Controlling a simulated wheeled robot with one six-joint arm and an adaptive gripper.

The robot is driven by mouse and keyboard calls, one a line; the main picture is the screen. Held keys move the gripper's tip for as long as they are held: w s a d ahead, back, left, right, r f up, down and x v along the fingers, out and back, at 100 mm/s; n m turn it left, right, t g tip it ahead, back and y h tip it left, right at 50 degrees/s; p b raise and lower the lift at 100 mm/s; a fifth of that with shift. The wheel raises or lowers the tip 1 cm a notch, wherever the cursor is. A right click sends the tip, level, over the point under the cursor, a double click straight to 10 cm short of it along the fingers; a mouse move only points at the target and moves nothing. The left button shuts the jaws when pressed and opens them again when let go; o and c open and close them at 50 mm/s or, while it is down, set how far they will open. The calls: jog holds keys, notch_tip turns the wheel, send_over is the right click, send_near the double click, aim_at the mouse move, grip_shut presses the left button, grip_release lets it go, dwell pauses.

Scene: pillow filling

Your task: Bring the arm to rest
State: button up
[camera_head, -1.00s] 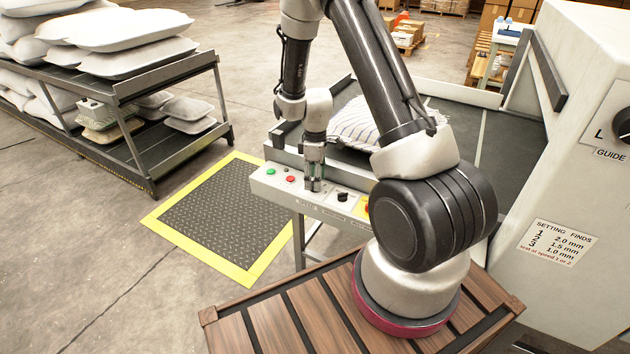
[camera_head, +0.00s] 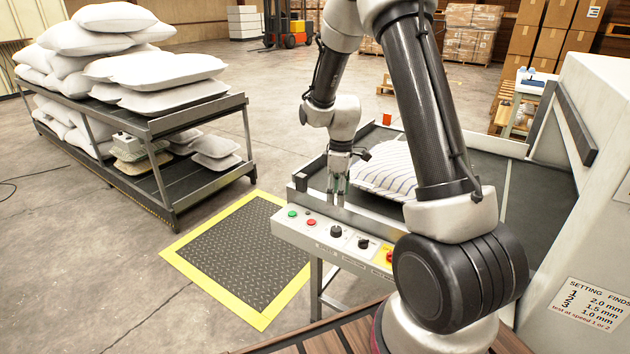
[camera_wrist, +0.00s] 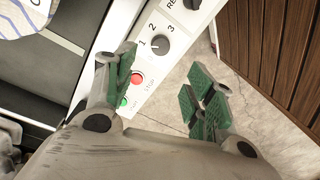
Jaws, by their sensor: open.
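My gripper (camera_head: 338,198) hangs fingers down just above the front control panel (camera_head: 330,238) of the machine in the head view. In the wrist view my gripper (camera_wrist: 165,95) is open, its green-padded fingers wide apart with nothing between them. The panel shows below the left finger, with a numbered black knob (camera_wrist: 160,45), a red button (camera_wrist: 137,80) and a green button. I cannot tell whether a finger touches the panel. A striped pillow (camera_head: 388,168) lies on the machine's dark bed behind the gripper, partly hidden by my arm.
A rack (camera_head: 160,130) of white pillows stands at the left. A yellow-edged floor mat (camera_head: 240,250) lies before the machine. The white machine housing (camera_head: 600,200) rises at the right. Open floor lies between the rack and the machine.

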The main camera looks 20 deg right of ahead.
jog(key=s+r+m+t, duration=0.4)
jog(key=s+r+m, duration=0.6)
jog(key=s+r, duration=1.5)
jog(key=shift+s+r+t, duration=0.25)
jog(key=shift+s+t, duration=0.15)
jog(key=shift+s, duration=0.25)
